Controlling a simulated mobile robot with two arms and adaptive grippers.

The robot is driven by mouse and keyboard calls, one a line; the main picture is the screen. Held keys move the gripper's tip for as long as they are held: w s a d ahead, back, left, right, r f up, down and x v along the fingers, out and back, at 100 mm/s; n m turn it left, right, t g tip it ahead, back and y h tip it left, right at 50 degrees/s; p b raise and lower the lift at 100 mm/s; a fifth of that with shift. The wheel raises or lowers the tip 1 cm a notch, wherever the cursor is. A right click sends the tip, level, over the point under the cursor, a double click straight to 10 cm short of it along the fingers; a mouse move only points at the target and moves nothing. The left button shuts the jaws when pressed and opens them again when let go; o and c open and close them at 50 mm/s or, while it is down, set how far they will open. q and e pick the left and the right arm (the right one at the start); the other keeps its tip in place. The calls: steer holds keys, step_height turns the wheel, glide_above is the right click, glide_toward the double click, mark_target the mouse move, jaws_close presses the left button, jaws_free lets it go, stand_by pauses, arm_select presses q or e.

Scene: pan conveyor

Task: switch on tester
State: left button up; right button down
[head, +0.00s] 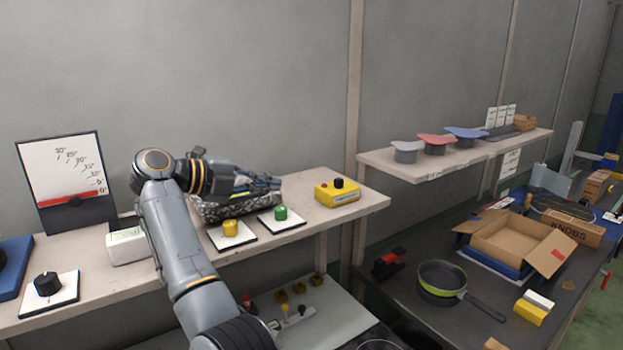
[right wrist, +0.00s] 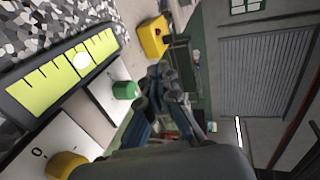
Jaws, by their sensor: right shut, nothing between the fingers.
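My right gripper (head: 274,184) reaches across the upper shelf from the left and is shut with nothing held. In the head view it is over a speckled grey block (head: 209,211), partly hiding it. In the right wrist view the gripper's fingers (right wrist: 161,76) are close together, apart from the knobs. A yellow box (head: 337,197) with a black knob (head: 339,183) and a small red button stands right of the fingertips. I cannot tell for sure which device is the tester. My left gripper is not in view.
A green knob (head: 281,213) and a yellow knob (head: 230,228) stand on white plates in front of the block. A yellow-green scale (right wrist: 62,72) shows in the wrist view. A black knob (head: 47,284) is at far left; a pan (head: 441,279) lies on the lower bench.

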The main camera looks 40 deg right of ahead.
steer(key=shift+s+r, duration=0.3)
steer(key=shift+s, duration=0.35)
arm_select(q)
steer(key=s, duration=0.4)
arm_select(e)
steer(key=shift+s+d, duration=0.1)
steer(key=shift+d, duration=0.05)
steer(key=shift+d+f, duration=0.1)
steer(key=shift+d, duration=0.2)
steer(key=p, duration=0.3)
glide_toward(335, 183)
steer(key=shift+s+d+f, duration=0.1)
steer(key=shift+s+f, duration=0.05)
steer(key=shift+f, duration=0.2)
steer(key=p+x, duration=0.2)
steer(key=x, duration=0.1)
steer(key=p+x, duration=0.1)
steer(key=x, duration=0.1)
steer(key=shift+d+r, duration=0.25)
steer(key=shift+r, duration=0.05)
steer(key=shift+d+f, duration=0.15)
steer(key=shift+d, duration=0.35)
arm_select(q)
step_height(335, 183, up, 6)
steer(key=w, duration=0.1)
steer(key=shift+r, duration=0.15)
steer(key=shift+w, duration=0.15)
